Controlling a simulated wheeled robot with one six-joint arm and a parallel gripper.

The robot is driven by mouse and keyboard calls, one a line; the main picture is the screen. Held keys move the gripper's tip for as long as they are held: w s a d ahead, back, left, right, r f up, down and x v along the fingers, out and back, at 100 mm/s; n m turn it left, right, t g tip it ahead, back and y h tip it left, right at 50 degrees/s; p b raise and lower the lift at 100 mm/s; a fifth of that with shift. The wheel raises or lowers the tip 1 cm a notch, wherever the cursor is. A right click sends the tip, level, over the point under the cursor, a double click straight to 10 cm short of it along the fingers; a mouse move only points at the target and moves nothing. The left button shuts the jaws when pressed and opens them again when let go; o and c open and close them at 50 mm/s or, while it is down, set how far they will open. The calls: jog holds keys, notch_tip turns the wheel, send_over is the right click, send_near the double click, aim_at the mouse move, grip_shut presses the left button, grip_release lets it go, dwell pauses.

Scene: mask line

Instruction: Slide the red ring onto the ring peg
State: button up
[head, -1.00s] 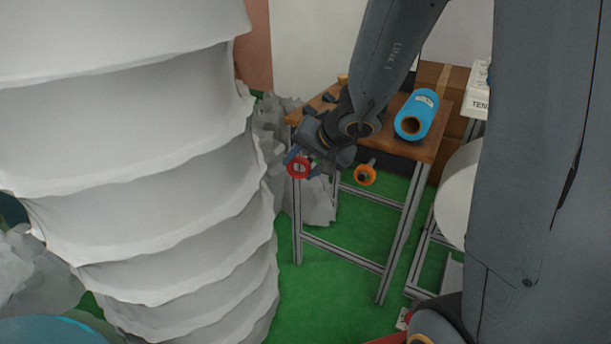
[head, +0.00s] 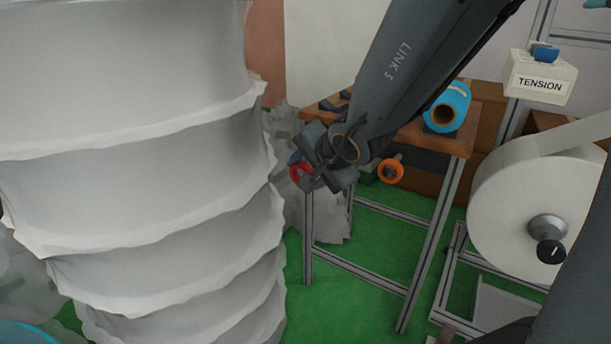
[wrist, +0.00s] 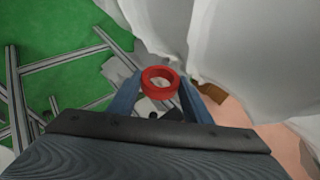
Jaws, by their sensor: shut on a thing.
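The red ring (wrist: 160,82) is held between the two blue fingertips of my gripper (wrist: 158,92) in the wrist view, its opening visible. In the head view the red ring (head: 297,174) shows at the left of my gripper (head: 310,172), partly hidden by it, in front of the table's left front corner. An orange ring-shaped part (head: 390,171) sits below the table's front edge, to the right of my gripper and apart from it. It may be on the ring peg, but I cannot tell; no bare peg shows clearly.
A wooden table (head: 440,140) on metal legs carries a blue roll (head: 447,108). A large white pleated column (head: 130,180) stands close on the left. A white film roll (head: 535,205) and a TENSION box (head: 540,78) are at the right. Green floor (head: 335,290) is open below.

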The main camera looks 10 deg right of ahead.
jog(key=shift+w+d, duration=0.1)
jog(key=shift+w+d+r+p, duration=0.15)
jog(key=shift+w+d+p, duration=0.1)
jog(key=shift+p, duration=0.35)
jog(key=w+d+p, duration=0.3)
jog(key=p, duration=0.1)
jog(key=shift+b, duration=0.35)
dwell(0.7)
jog(key=shift+w+d, duration=0.1)
jog(key=shift+d, duration=0.05)
jog(key=shift+w+d, duration=1.7)
jog(key=shift+w+d, duration=1.05)
jog(key=shift+w, duration=0.05)
